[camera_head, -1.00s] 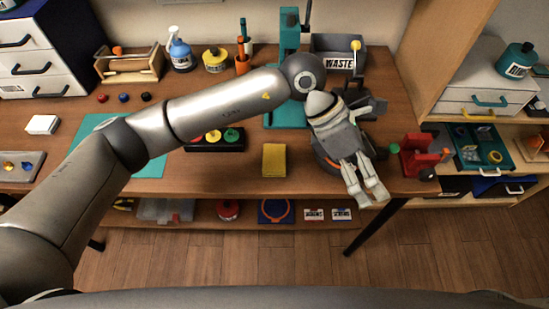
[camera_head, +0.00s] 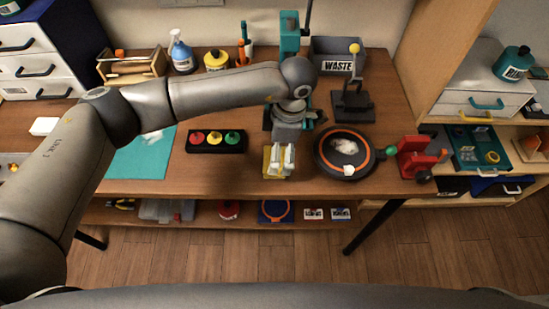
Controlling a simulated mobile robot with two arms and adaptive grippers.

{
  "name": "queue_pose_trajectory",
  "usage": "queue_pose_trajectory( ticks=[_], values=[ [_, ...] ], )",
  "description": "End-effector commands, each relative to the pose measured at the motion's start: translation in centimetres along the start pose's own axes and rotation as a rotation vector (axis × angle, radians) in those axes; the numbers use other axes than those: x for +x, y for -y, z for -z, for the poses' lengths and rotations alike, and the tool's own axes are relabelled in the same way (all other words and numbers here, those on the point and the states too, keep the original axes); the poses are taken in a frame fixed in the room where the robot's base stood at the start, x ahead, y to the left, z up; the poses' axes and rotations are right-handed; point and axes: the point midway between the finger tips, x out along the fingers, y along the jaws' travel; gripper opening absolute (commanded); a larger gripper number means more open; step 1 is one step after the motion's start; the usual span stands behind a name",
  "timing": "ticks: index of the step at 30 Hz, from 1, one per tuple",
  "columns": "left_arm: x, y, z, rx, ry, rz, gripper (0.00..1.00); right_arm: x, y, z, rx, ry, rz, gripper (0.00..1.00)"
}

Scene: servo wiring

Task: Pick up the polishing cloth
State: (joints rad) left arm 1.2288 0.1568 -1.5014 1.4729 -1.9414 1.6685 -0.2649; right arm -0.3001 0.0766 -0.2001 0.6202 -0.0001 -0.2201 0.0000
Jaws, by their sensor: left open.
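The polishing cloth, a small folded yellow piece (camera_head: 266,158), lies flat on the wooden table near its front edge. My left gripper (camera_head: 281,168) points down over the cloth, its two pale fingers apart. The gripper covers much of the cloth's middle. I cannot tell whether the fingertips touch it. My right gripper is not in view.
A black round plate with an orange ring (camera_head: 323,165) holds a crumpled white piece (camera_head: 344,146) right of the cloth. A black box with red, yellow and green buttons (camera_head: 216,148) sits to the left. A red clamp-like device (camera_head: 415,158) stands at the right edge.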

Motion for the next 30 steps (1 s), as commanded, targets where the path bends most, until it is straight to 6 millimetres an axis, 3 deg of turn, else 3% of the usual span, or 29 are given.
queue_pose_trajectory(
  ticks=[4,9,17,27,30],
  values=[
    [1.8,-0.1,0.6,-0.002,-0.002,0.006,1.0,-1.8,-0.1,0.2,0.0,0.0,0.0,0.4],
    [4.0,-0.1,0.5,-0.002,0.0,0.004,1.0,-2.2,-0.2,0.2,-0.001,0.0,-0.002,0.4],
    [4.5,-0.2,0.5,-0.001,0.0,0.001,1.0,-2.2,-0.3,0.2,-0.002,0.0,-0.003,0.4],
    [4.5,-0.2,0.5,-0.001,0.0,0.002,0.59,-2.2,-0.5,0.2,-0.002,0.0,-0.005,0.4],
    [4.5,-0.2,0.5,-0.001,0.0,0.002,0.59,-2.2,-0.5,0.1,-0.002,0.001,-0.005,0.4]
  ],
)
